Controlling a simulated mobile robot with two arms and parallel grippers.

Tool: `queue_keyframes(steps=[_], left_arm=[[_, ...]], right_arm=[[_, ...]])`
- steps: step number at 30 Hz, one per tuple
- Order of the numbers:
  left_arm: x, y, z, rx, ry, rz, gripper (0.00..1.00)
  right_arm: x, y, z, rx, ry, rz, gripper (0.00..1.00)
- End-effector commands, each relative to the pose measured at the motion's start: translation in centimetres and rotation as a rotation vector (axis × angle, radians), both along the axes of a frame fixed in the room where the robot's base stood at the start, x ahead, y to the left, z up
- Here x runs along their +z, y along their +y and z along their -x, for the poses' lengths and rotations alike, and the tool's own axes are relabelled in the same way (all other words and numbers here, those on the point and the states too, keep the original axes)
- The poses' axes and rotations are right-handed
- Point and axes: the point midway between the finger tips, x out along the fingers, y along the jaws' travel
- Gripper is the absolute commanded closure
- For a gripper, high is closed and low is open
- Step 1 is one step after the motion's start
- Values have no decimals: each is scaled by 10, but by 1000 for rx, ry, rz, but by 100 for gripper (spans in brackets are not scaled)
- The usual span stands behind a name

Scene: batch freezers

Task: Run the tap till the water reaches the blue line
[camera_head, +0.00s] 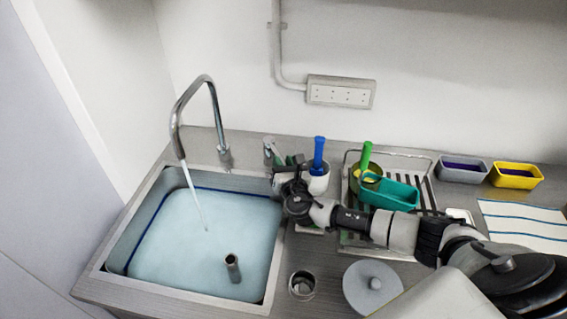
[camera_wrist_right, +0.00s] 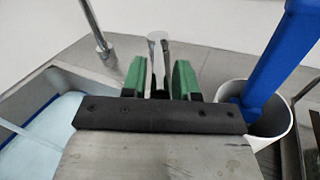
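The sink basin (camera_head: 148,211) holds pale blue water (camera_head: 180,240). The dark blue line (camera_head: 235,191) shows on the back and left walls, with the water surface close below it. The curved chrome tap (camera_head: 205,80) pours a thin stream (camera_head: 192,195) into the water. My right gripper (camera_head: 280,156) is at the chrome tap lever (camera_head: 268,146), right of the spout. In the wrist view its green fingers (camera_wrist_right: 158,80) stand on both sides of the lever (camera_wrist_right: 158,42); whether they touch it is unclear. My left gripper is out of view.
A grey standpipe (camera_head: 232,268) rises from the water. A white cup with a blue-handled tool (camera_head: 319,155) stands close beside my right gripper. Behind my right arm is a rack (camera_head: 420,161) with a teal tub (camera_head: 390,194). A round lid (camera_head: 372,286) lies in front.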

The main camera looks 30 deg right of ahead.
Motion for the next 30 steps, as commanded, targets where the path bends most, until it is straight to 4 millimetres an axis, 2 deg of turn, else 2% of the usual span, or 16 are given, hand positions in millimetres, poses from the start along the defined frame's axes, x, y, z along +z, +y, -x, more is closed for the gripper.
queue_keyframes(steps=[1, 5, 6, 17, 25, 30], left_arm=[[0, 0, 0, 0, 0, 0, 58], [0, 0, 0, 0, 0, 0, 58], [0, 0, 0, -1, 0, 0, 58], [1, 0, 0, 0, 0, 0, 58], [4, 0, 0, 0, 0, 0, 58], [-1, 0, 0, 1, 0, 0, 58]], right_arm=[[0, 0, 0, 0, 0, 0, 78], [0, 0, 0, 0, 0, 0, 98], [0, 0, 0, 0, 0, 0, 100], [0, 3, 0, -21, 0, 0, 100], [1, 23, -5, -153, -1, -6, 100], [-1, 38, -11, -273, 0, -5, 100]])
